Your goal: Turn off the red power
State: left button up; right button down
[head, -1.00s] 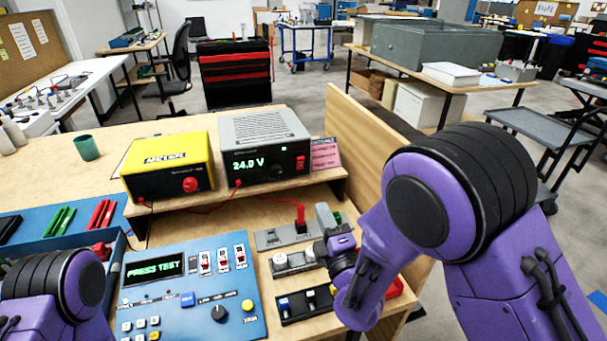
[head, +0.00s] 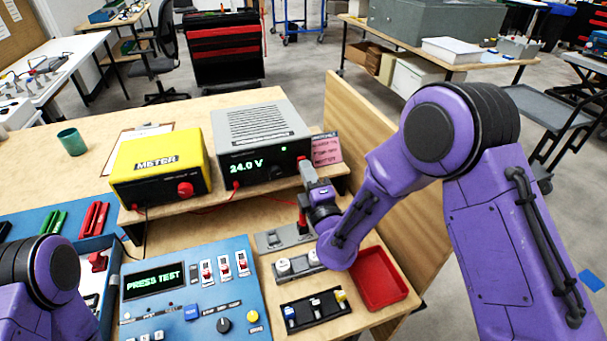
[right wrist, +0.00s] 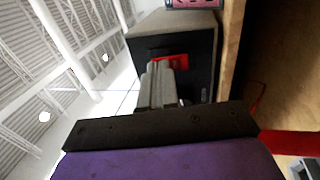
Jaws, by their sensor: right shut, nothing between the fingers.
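The grey and black power supply (head: 262,135) stands on the raised shelf. Its display reads 24.0 V and a green light is lit. Its red power switch (right wrist: 168,57) shows in the right wrist view, just beyond my fingertips and partly covered by them. In the head view my right gripper hides most of the switch. My right gripper (head: 305,167) is shut and empty, at the right end of the supply's front; its fingers also show in the right wrist view (right wrist: 157,80). I cannot tell whether they touch the switch. My left gripper is out of view; only its arm shows.
A yellow meter (head: 160,165) stands left of the supply. A pink note (head: 326,148) is beside its right end. A red lever (head: 302,221) stands below my right gripper. The blue test panel (head: 185,290) and a red tray (head: 378,277) are in front.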

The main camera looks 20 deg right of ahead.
jog(key=shift+w+d+r, duration=0.1)
jog(key=shift+w, duration=0.1)
jog(key=shift+s, duration=0.1)
jog(key=shift+w+r+g+p, duration=0.25)
jog(key=shift+g+p, duration=0.15)
jog(key=shift+p, duration=0.65)
